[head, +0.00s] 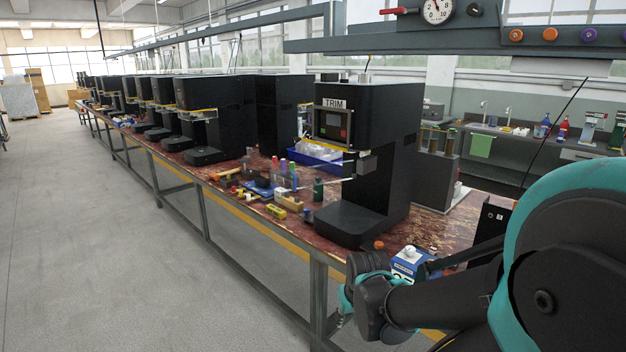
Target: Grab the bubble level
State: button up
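A small yellow block (277,211) lies on the red-brown bench among hand tools, left of the press marked TRIM. It may be the bubble level, but it is too small for me to make out a vial. My arm comes in from the lower right, and its dark end (366,266) is by the bench's front edge, to the right of the yellow block and apart from it. I cannot make out the fingers or anything held in them.
The black TRIM press (362,130) stands on the bench (437,230). Colored bottles, small blocks and a blue bin (310,160) crowd the bench to its left. A blue-and-white box (408,262) is close to my arm. The floor (110,250) at left is clear.

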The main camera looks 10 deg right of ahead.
aim_at(280, 214)
jog(key=i+j, duration=1.75)
jog(key=j+z, duration=0.05)
jog(key=j, duration=0.05)
